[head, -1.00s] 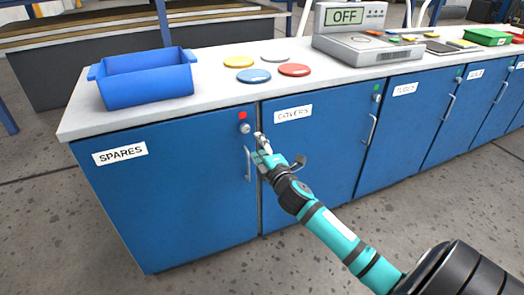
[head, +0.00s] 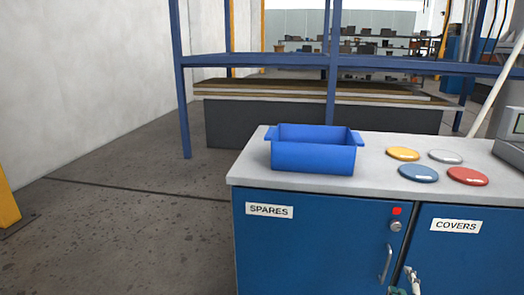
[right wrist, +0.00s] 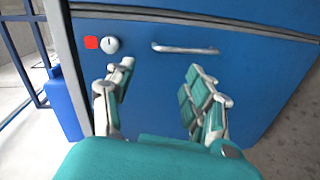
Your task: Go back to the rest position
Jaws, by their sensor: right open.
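My right gripper (head: 407,279) shows at the bottom edge of the head view, just right of the spares door handle (head: 387,263). In the right wrist view my right gripper (right wrist: 160,78) has its fingers spread, with nothing between them. Beyond the fingers are the blue spares door (right wrist: 255,85), its handle (right wrist: 185,49), a round lock knob (right wrist: 111,45) and a red indicator (right wrist: 91,43). The spares door (head: 300,250) looks closed in the head view, with its knob (head: 396,226) above the handle. My left gripper is not in view.
The covers door (head: 465,260) adjoins on the right. On the grey worktop (head: 375,175) stand a blue bin (head: 313,157) and coloured discs, including a yellow one (head: 403,154) and a red one (head: 468,176). The floor (head: 120,220) left of the cabinet is clear.

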